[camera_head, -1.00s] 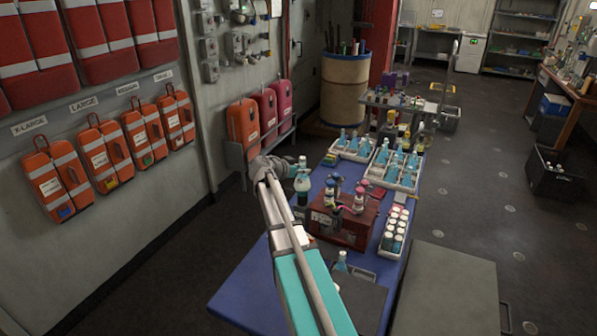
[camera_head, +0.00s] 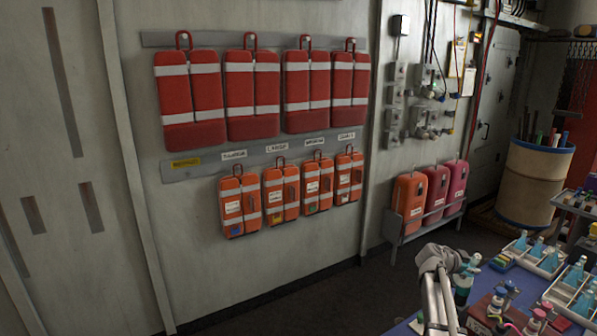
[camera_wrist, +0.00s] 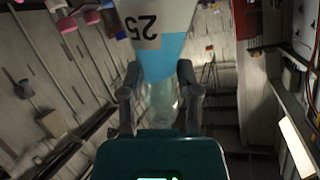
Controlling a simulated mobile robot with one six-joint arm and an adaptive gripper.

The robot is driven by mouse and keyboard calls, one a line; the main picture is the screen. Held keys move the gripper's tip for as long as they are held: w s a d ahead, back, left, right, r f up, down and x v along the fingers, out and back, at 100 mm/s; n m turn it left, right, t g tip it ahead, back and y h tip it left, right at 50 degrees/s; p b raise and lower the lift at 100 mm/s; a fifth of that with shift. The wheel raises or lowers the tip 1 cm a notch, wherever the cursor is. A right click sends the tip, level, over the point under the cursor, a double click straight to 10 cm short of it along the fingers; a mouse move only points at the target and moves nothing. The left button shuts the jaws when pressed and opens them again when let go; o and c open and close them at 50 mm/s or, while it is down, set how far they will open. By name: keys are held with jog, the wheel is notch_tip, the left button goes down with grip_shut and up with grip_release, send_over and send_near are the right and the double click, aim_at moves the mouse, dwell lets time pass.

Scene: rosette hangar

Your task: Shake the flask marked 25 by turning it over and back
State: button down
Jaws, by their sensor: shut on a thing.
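The flask marked 25 (camera_wrist: 152,32) fills the top middle of the wrist view. It has a pale label with a dark "25", which reads upside down in that picture, and blue liquid beside the clear neck. My gripper (camera_wrist: 160,98) is shut on the neck, one finger on each side. In the head view my gripper (camera_head: 466,266) is at the lower right, above the blue table. The flask (camera_head: 463,291) shows small and partly hidden there, below the gripper. Its exact tilt is hard to tell.
The blue table (camera_head: 402,328) holds a dark red box (camera_head: 484,318) and white trays (camera_head: 556,294) of blue flasks close to my gripper's right. A rack of orange and pink cases (camera_head: 410,200) stands behind. Red and orange vests hang on the wall. The floor left of the table is clear.

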jog(key=shift+m+t, duration=0.7)
jog(key=shift+m, duration=0.2)
jog(key=shift+b, duration=0.4)
jog(key=shift+f+m+t+b, duration=0.1)
jog(key=shift+m+t+b, duration=0.4)
jog(key=shift+m, duration=0.4)
jog(key=shift+m+t+b, duration=0.55)
jog(key=shift+m+t, duration=0.25)
jog(key=shift+m, duration=0.4)
jog(key=shift+w+r+n, duration=0.1)
jog(key=shift+r+n, duration=0.1)
jog(key=shift+n, duration=0.1)
jog(key=shift+n+g+p, duration=1)
jog(key=shift+n, duration=0.2)
jog(key=shift+f+n+g, duration=0.1)
jog(key=shift+n+g, duration=0.3)
jog(key=shift+n, duration=0.2)
